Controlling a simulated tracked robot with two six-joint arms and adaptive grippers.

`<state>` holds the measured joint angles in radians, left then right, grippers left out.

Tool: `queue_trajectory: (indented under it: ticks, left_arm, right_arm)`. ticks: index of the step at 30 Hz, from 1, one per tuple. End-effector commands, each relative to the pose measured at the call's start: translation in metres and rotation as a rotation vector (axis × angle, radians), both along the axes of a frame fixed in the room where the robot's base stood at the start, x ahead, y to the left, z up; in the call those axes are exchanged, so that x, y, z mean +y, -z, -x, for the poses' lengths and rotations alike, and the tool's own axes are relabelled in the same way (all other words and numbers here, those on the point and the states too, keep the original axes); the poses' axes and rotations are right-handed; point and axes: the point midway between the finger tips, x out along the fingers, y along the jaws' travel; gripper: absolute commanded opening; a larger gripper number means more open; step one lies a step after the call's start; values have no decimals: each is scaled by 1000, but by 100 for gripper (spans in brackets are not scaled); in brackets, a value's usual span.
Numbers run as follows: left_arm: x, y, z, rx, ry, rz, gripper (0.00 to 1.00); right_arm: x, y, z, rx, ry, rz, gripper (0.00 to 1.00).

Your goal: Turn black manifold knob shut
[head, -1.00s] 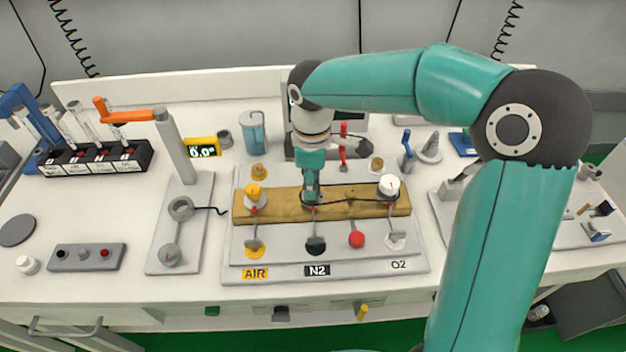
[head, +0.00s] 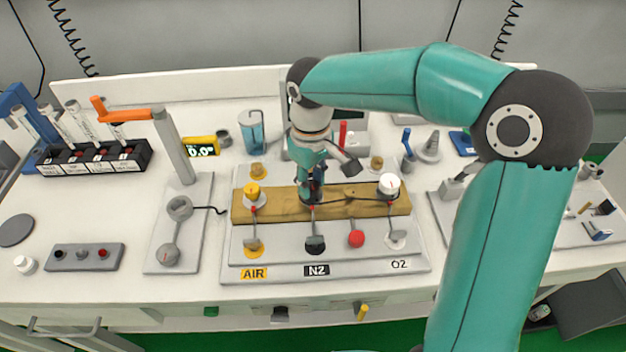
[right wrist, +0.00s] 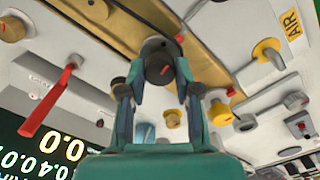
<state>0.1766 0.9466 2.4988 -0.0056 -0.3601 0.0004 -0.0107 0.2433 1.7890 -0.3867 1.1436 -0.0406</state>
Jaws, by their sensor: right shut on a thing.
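The black manifold knob (right wrist: 158,66) shows in the right wrist view, with a red mark on its face. My right gripper (right wrist: 152,82) is shut on it, one finger on each side. In the head view my right gripper (head: 312,188) points down over the middle of the wooden manifold bar (head: 285,205) and mostly hides the knob. The N2 label (head: 317,270) is in front of it. My left gripper is not in view.
A yellow knob (head: 253,192) stands left on the bar and a white knob (head: 389,184) right. A black lower knob (head: 315,244) and a red one (head: 356,239) are in front. A red lever (right wrist: 50,103) stands close behind my gripper.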

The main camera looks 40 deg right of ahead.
Motion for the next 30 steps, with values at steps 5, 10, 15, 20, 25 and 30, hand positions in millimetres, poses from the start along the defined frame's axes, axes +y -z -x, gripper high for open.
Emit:
queue_trajectory:
  ticks: [5, 10, 15, 20, 25, 30]
  left_arm:
    - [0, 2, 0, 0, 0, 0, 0]
    - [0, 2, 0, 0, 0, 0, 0]
    - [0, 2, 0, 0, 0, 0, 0]
    - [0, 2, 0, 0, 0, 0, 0]
    - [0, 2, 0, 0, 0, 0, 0]
    - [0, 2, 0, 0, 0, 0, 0]
  right_arm:
    - [0, 0, 0, 0, 112, -2, 0]
    - [0, 0, 0, -1, 180, -2, 0]
    - [0, 0, 0, -1, 211, -2, 0]
    - [-1, 0, 0, -1, 218, -1, 0]
    - [-1, 0, 0, -2, 217, -1, 0]
    - [-1, 0, 0, -2, 216, -1, 49]
